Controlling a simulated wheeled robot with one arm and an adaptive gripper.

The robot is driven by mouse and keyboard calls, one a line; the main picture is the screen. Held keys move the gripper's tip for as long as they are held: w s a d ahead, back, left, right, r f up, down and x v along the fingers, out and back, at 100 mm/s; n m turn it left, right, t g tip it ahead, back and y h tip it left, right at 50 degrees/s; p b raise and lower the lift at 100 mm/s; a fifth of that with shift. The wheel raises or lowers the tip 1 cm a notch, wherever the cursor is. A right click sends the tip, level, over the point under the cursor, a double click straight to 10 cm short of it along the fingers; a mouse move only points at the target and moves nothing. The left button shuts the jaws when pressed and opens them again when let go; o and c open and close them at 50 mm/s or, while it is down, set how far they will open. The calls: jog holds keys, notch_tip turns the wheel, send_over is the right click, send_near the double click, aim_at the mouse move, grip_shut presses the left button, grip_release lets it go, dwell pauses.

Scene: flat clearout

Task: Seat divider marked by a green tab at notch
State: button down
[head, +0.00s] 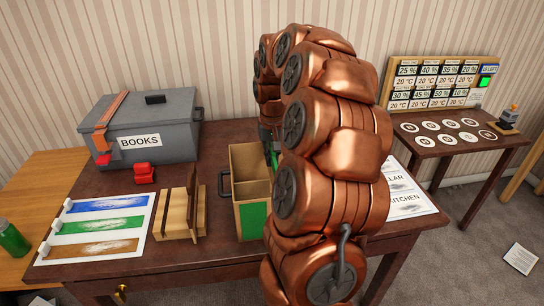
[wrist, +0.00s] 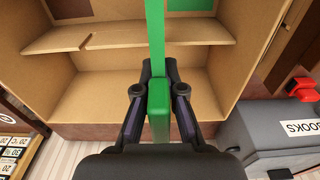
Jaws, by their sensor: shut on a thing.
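A tan open box (head: 238,163) with a green front panel (head: 254,218) and a dark side handle stands on the brown table, partly behind my arm. In the wrist view the box (wrist: 85,105) fills most of the picture, with a cross-wise partition (wrist: 125,38) inside. My gripper (wrist: 159,88) is shut on the green tab (wrist: 159,110). A green strip (wrist: 155,30) runs from the tab towards the top of the view, above the box interior. I cannot tell whether the divider touches a notch.
A wooden rack (head: 178,222) holding upright boards stands left of the box. A grey BOOKS bin (head: 160,125), a red object (head: 144,173) and a colour-striped sheet (head: 98,228) lie further left. White sheets (head: 405,195) are at right. A side table (head: 455,140) stands beyond.

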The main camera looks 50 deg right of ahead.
aim_at(272, 175)
jog(key=shift+f+b, duration=1.8)
jog(key=shift+f, duration=1.6)
jog(key=c, duration=1.2)
grip_release()
jog(key=r, duration=1.2)
jog(key=shift+s+a, duration=0.2)
jog(key=shift+s, duration=0.05)
